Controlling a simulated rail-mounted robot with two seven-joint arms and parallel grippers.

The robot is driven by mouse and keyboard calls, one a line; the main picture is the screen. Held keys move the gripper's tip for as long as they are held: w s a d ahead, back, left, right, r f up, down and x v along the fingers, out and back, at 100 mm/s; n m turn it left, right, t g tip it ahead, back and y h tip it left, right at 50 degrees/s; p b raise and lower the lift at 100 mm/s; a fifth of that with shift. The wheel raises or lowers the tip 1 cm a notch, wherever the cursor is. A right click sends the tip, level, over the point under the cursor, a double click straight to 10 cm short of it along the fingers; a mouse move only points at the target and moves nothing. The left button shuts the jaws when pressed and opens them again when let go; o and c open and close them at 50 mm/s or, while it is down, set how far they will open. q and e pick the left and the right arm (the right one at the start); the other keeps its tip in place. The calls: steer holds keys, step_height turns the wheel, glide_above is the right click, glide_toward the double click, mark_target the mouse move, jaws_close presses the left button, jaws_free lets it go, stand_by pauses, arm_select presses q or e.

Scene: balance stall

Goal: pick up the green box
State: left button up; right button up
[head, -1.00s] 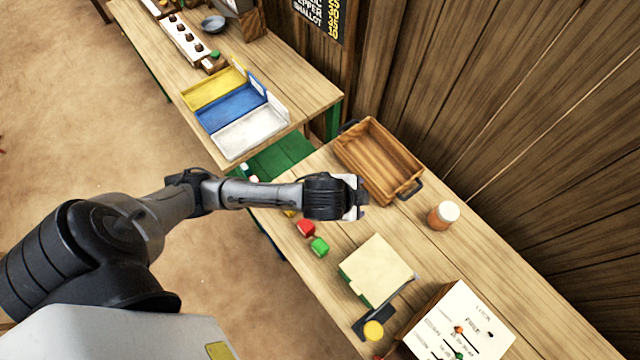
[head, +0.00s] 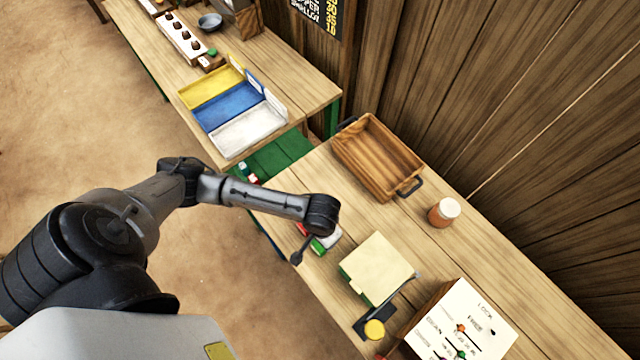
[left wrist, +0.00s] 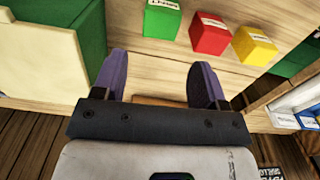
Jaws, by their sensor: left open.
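The small green box (left wrist: 162,18) lies on the table at the top edge of the left wrist view, with a white label on its face. In the head view the green box (head: 317,247) shows only partly, since my left gripper (head: 326,238) covers much of it. In the left wrist view my left gripper (left wrist: 158,82) is open with nothing between its two fingers. The green box lies ahead of the fingertips, apart from them. My right gripper is not in view.
A red box (left wrist: 210,33) and a yellow box (left wrist: 253,45) sit in a row beside the green one. A cream-topped green block (head: 377,266) stands close by. A wooden tray (head: 350,150), an orange jar (head: 443,213) and a white-faced panel (head: 462,325) share the table.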

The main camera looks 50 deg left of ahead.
mark_target(320, 246)
arm_select(q)
step_height(320, 246, down, 6)
steer(key=shift+f, duration=0.1)
steer(key=shift+s+f, duration=0.2)
steer(key=shift+f, duration=2.35)
steer(key=shift+c, duration=0.2)
steer(key=c, duration=0.7)
